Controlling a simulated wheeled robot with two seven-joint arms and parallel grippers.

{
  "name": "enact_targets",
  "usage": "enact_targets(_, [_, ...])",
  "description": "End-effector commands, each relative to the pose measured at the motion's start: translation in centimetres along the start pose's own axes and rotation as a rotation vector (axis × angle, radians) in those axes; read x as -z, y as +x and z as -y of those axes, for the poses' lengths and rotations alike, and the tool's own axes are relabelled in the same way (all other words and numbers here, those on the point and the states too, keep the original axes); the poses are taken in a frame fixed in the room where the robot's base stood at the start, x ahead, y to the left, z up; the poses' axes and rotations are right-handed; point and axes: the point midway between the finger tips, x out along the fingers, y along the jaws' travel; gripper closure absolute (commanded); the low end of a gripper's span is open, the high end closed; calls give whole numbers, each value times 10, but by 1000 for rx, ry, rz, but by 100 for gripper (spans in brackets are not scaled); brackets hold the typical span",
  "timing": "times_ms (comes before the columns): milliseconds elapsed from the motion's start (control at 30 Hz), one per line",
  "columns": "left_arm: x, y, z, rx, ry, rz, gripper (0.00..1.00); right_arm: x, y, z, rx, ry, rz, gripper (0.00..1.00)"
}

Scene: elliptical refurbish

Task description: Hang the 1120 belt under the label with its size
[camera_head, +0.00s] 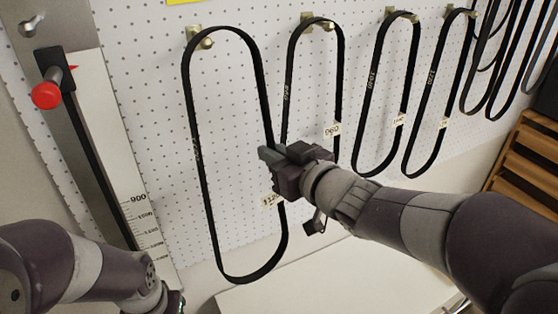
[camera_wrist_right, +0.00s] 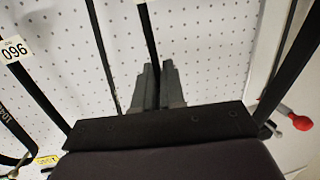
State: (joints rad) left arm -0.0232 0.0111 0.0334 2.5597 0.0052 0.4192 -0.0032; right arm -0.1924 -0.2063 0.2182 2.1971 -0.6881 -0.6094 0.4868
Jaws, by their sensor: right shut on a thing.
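A long black belt (camera_head: 190,110) with a small tag reading 1120 (camera_head: 271,199) is the leftmost belt on the white pegboard. Its top loop is at the leftmost brass hook (camera_head: 205,40); I cannot tell whether the hook bears it. My right gripper (camera_head: 268,156) is shut on this belt's right strand, about halfway down. In the right wrist view the strand (camera_wrist_right: 149,35) runs between the two fingers (camera_wrist_right: 158,84). Part of a yellow label (camera_head: 185,2) shows at the top edge, its text cut off. My left arm shows at lower left; its gripper is out of view.
Several other tagged belts hang to the right, the nearest tagged 960 (camera_head: 340,90). A measuring scale (camera_head: 115,130) with a red-knobbed slider (camera_head: 46,95) stands at left. A white tabletop (camera_head: 330,285) lies below, and a wooden slatted rack (camera_head: 525,165) is at far right.

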Motion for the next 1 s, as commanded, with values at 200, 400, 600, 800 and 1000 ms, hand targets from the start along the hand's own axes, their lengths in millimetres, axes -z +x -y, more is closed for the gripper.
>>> enact_targets(200, [-1,4,0,0,0,0,100,0,18,-3,0,1,-1,100])
enact_targets(400, [-1,5,0,0,0,0,100,1,34,-6,0,0,-1,100])
enact_targets(600, [-1,6,0,0,0,0,100,3,50,-9,1,0,-2,100])
enact_targets(800, [-1,6,0,0,0,0,100,4,66,-12,0,0,-1,100])
enact_targets(1000, [-2,15,0,0,0,0,100,-7,77,-13,0,0,-2,100])
